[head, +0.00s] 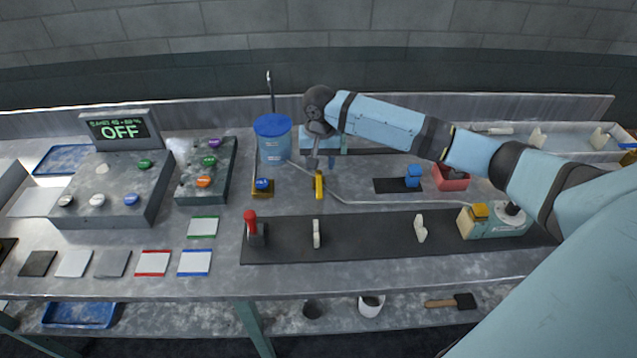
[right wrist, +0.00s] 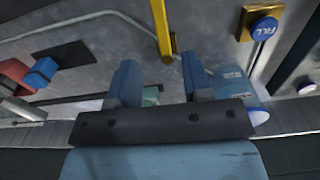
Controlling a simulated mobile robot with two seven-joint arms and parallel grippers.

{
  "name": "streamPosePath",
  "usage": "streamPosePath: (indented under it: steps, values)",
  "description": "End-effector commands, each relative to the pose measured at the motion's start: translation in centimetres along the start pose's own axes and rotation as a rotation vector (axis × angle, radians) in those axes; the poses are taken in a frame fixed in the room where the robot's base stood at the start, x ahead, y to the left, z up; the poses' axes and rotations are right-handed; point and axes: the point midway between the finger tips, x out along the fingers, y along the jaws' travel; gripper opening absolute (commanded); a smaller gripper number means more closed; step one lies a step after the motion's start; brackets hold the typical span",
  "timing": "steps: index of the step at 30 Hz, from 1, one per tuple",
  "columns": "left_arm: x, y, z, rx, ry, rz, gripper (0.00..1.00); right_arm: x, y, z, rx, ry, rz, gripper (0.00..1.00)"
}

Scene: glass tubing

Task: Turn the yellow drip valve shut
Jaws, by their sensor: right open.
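The yellow drip valve (head: 319,186) is a slim yellow handle on the grey bench, in line with the clear tubing. In the right wrist view the yellow handle (right wrist: 161,28) runs down from the top edge, and its near end lies between the lines of my two fingers. My right gripper (head: 315,163) is just behind the valve in the head view. In the right wrist view my right gripper (right wrist: 160,72) is open, its blue fingers apart on either side of the handle's end. I cannot tell whether a finger touches it. My left gripper is not in view.
A blue tank (head: 275,148) stands left of the gripper, and a blue FILL button (head: 262,186) is left of the valve. Clear tubing (head: 365,203) runs right. A dark mat (head: 370,236) with a red-handled lever (head: 251,224) lies in front. A red bin (head: 451,179) stands right.

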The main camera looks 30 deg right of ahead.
Motion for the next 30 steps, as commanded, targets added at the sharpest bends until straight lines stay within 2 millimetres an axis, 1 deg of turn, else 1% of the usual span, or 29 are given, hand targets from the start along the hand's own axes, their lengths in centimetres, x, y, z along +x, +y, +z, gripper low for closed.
streamPosePath:
  steps: [1,6,9,12,17,24,25,26,27,29,30]
  values:
    - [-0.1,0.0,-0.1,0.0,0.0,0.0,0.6,1.2,0.0,0.0,0.001,-0.003,0.003,0.45]
    - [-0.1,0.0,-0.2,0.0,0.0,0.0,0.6,4.6,0.0,0.1,0.0,-0.002,0.001,0.45]
    - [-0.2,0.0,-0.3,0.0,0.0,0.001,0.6,6.2,-0.1,0.1,-0.002,-0.001,0.0,0.45]
    - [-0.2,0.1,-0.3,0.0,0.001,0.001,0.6,7.2,0.0,0.0,-0.001,0.0,0.0,0.45]
    - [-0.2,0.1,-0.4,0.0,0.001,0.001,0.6,8.0,0.0,0.0,-0.001,0.001,-0.001,0.45]
    - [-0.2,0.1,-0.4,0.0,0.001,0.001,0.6,8.1,0.0,0.0,-0.002,0.001,-0.001,0.45]
    - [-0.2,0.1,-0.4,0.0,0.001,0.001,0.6,8.1,0.0,0.0,-0.002,0.001,-0.001,0.42]
    - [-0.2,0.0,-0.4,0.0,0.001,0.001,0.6,8.1,0.0,0.0,-0.002,0.001,-0.001,0.35]
    - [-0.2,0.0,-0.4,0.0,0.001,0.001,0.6,8.1,0.0,0.0,-0.002,0.001,-0.001,0.26]
    - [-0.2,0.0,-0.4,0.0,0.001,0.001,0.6,8.1,0.0,0.0,-0.002,0.001,-0.001,0.12]
    - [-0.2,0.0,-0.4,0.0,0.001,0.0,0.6,8.1,0.0,0.0,-0.002,0.001,-0.001,0.03]
